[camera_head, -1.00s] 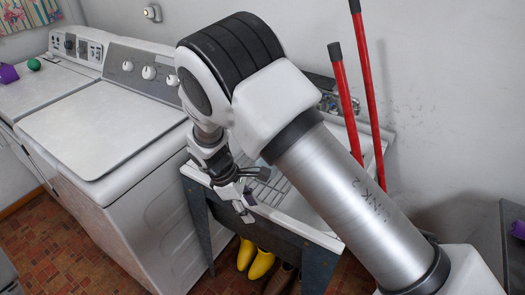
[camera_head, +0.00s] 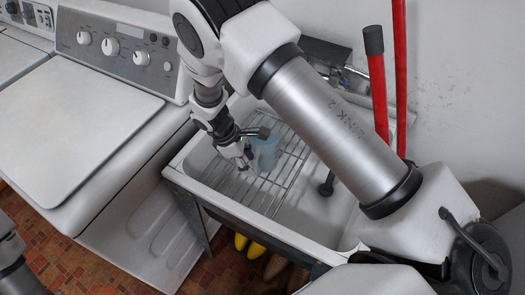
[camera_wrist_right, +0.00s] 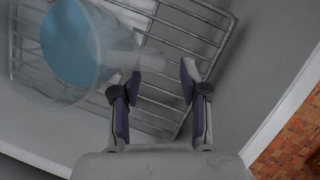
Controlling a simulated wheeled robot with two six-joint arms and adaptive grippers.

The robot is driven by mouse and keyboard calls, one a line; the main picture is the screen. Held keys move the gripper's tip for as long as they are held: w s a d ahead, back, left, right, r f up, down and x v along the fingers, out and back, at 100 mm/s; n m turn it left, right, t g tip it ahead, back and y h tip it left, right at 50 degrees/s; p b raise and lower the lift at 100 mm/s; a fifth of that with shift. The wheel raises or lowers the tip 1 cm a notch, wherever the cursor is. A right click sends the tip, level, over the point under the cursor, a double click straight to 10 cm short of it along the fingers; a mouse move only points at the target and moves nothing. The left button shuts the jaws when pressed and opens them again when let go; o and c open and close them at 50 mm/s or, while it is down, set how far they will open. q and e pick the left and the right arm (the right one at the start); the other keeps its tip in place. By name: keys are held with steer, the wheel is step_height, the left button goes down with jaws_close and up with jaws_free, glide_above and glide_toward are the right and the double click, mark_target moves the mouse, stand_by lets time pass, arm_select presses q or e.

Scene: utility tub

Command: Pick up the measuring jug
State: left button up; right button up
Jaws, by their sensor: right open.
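The measuring jug is a clear, pale vessel with blue in it. It stands on the wire rack in the tub, partly behind my right gripper, in the head view (camera_head: 267,154). In the right wrist view the jug (camera_wrist_right: 75,45) is at the upper left, with a pale part, perhaps its handle, reaching toward the fingers. My right gripper (camera_head: 252,149) is over the tub, close beside the jug. Its fingers in the wrist view (camera_wrist_right: 160,79) are apart, with nothing clearly between them. I cannot tell whether they touch the jug. My left gripper is not in view.
The white utility tub (camera_head: 188,160) holds the wire rack (camera_head: 285,180) and has a dark fixture (camera_head: 326,186) inside. A washer (camera_head: 75,125) stands close on the left. Red handles (camera_head: 377,90) lean behind the tub. Yellow boots (camera_head: 257,248) are underneath.

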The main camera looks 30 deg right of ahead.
mark_target(256, 169)
steer(key=x, duration=0.4)
steer(key=shift+d+f, duration=0.15)
steer(key=shift+f, duration=0.1)
jaws_close()
steer(key=shift+r, duration=0.2)
